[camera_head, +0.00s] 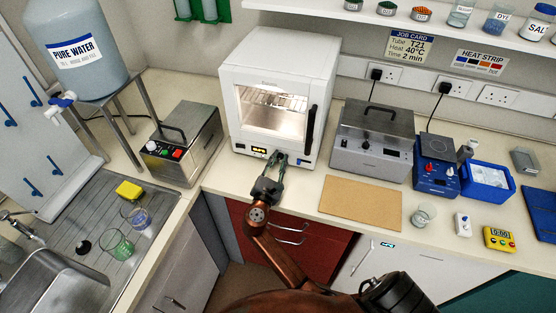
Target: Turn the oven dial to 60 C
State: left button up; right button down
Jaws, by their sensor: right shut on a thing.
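The white oven (285,52) stands on the bench against the wall, its glass door closed and its inside lit. A small lit display (259,149) sits low on its front panel; its digits are too small to read. My right gripper (278,158) is at the front panel, right of the display, with its fingers shut around the oven dial. The fingers hide most of the dial, so its setting cannot be read. My left gripper is not in view.
A job card (411,47) on the wall reads Heat 40°C. A metal box with a handle (187,143) stands left of the oven, and a grey lidded bath (371,140) right of it. A brown board (361,201) lies on the bench at front right.

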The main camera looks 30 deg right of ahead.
jog(key=m, duration=0.2)
jog(key=m+b, duration=0.1)
jog(key=shift+s+d+f+m, duration=0.1)
jog(key=shift+s+f+m, duration=0.05)
jog(key=shift+f+m, duration=0.15)
jog(key=shift+s+d+m+b, duration=0.1)
jog(key=shift+m+b, duration=0.85)
jog(key=shift+m, duration=0.85)
jog(key=c, duration=1.7)
grip_release()
